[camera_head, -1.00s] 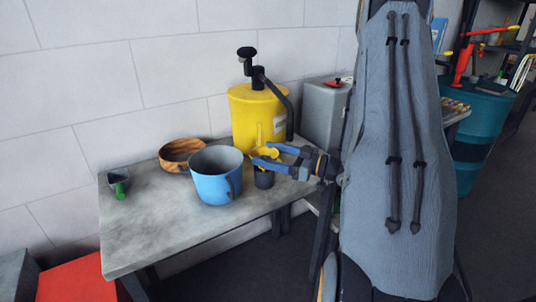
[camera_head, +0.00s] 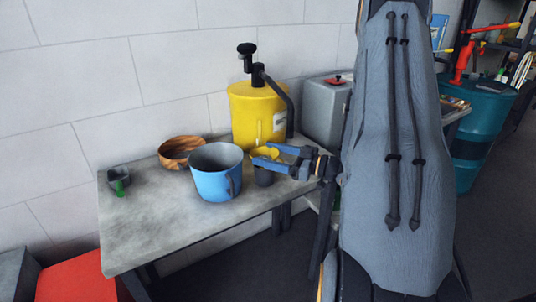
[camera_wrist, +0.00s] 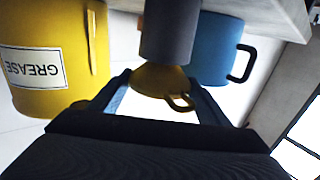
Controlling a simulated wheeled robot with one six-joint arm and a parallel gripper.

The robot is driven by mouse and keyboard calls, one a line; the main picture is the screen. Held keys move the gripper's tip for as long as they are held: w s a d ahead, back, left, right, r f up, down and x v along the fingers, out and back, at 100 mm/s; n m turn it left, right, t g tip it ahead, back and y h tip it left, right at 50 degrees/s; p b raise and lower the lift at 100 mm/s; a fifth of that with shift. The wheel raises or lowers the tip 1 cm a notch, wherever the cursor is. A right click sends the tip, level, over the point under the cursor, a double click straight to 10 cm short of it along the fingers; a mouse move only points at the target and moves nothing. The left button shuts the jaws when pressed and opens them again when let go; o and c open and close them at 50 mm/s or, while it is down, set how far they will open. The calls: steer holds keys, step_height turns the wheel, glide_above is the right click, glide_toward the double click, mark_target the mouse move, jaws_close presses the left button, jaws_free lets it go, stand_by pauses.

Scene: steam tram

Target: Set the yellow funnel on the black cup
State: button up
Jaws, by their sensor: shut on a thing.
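The yellow funnel (camera_head: 266,153) is between the blue fingers of my gripper (camera_head: 265,157), which is shut on it. The black cup (camera_head: 264,177) stands upright on the table, directly under the funnel and partly hidden by the fingers. The wrist view looks upside down. There the funnel (camera_wrist: 158,80) has its wide part and small loop handle towards my gripper (camera_wrist: 160,92), and its narrow end is hidden at the mouth of the cup (camera_wrist: 168,35). I cannot tell whether the funnel rests on the rim.
A blue mug (camera_head: 216,176) stands close left of the black cup. A yellow grease drum (camera_head: 252,118) with a pump stands behind. The table's (camera_head: 185,228) front left is clear.

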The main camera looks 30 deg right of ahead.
steer(key=shift+f, duration=0.65)
steer(key=o, duration=1.1)
steer(key=shift+o, duration=0.2)
steer(key=shift+s+d, duration=0.1)
steer(key=shift+s+d+r+p, duration=0.2)
steer(key=shift+s+d+p, duration=0.2)
steer(key=shift+s, duration=0.25)
steer(key=shift+s+d+r+p, duration=0.25)
steer(key=shift+s+d+p, duration=0.05)
steer(key=shift+s+d, duration=0.3)
steer(key=shift+s+d+r+p, duration=0.2)
steer(key=shift+s+d+p, duration=0.2)
steer(key=shift+s, duration=0.25)
step_height(320, 180, up, 6)
steer(key=p, duration=0.5)
